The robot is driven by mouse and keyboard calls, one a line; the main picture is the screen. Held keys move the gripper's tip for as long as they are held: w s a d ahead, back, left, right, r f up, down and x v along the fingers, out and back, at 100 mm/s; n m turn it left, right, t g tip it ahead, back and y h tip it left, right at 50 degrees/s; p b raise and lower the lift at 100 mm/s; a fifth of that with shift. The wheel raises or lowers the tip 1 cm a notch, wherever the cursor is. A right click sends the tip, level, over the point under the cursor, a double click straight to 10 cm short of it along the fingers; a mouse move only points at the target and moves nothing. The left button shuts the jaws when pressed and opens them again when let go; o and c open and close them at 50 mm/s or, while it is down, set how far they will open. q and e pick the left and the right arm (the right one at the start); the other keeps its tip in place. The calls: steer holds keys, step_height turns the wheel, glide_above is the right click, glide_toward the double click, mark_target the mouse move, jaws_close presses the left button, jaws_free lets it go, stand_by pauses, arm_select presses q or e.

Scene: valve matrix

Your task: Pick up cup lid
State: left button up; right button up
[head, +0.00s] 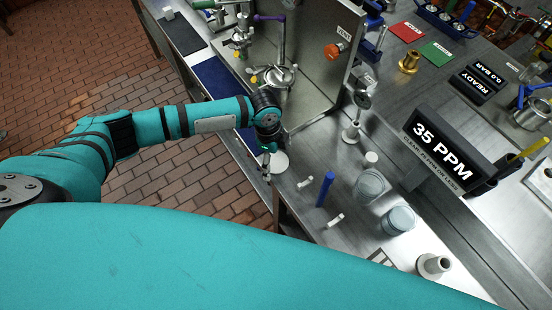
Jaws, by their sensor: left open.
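A pale round disc (280,163), which looks like the cup lid, lies near the left edge of the steel bench. My left gripper (268,161) points down at the disc's left side, with its fingers open. The fingers are small and partly overlap the disc; I cannot tell whether they touch it. Two clear cups, one (369,187) behind the other (398,221), stand upright on the bench to the right. My right gripper is out of view.
A blue upright stick (325,189), small white pieces (335,220) and a white cylinder (371,157) stand or lie between disc and cups. A metal panel (318,60) rises behind my left gripper. A "35 PPM" display (440,147) is at right.

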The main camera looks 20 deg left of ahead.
arm_select(q)
steer(key=shift+f, duration=0.1)
steer(key=c, duration=1)
